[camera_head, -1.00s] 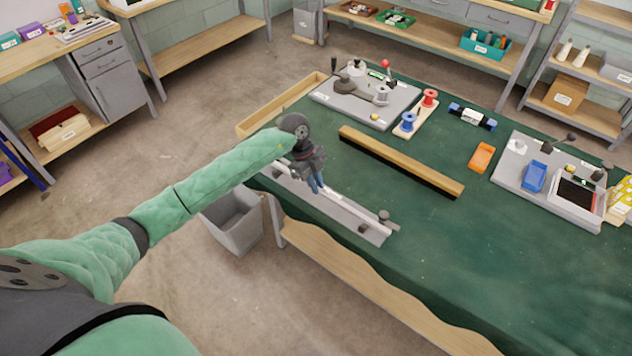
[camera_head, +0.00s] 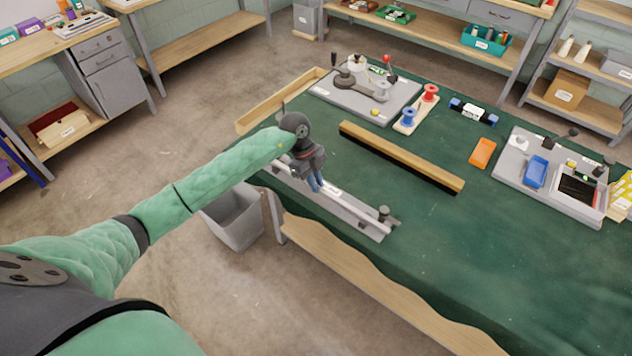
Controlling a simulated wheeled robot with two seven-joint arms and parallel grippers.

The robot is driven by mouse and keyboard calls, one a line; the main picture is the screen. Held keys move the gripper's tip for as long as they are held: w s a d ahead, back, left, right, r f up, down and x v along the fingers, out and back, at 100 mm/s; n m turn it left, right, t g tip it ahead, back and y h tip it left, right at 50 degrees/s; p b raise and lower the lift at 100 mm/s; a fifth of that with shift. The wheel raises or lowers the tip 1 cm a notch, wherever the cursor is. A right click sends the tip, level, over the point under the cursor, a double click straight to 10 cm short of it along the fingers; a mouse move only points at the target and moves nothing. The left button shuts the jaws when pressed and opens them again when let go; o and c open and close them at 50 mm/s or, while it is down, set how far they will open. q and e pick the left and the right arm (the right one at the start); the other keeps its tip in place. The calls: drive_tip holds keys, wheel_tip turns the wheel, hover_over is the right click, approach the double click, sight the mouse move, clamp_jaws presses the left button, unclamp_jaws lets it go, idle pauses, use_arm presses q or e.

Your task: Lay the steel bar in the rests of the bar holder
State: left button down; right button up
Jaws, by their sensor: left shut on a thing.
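My left gripper (camera_head: 315,184) reaches over the bar holder at the near left edge of the green table and points down. It is shut on the steel bar (camera_head: 352,210), a thin pale rod running along the holder. The bar holder (camera_head: 343,217) is a long grey base with a dark knob and fitting at its right end. The bar lies very low over the holder. I cannot tell whether it touches the rests, and my gripper and arm hide the left part. My right gripper is not in view.
A wooden bar with a dark underside (camera_head: 400,158) lies behind the holder. A winding device (camera_head: 368,95), a spool stand (camera_head: 416,108), an orange tray (camera_head: 482,152) and a grey station (camera_head: 550,175) stand farther back. A grey bin (camera_head: 235,218) is on the floor. The table's near right is clear.

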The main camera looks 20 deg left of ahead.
use_arm(q)
drive_tip(key=shift+f, duration=0.35)
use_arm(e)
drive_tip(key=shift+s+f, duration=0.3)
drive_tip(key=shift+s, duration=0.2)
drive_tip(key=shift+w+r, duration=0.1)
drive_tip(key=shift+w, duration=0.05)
use_arm(q)
drive_tip(key=c, duration=1.3)
unclamp_jaws()
drive_tip(key=shift+c, duration=0.2)
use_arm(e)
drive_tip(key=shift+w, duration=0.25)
use_arm(q)
drive_tip(key=shift+f, duration=0.1)
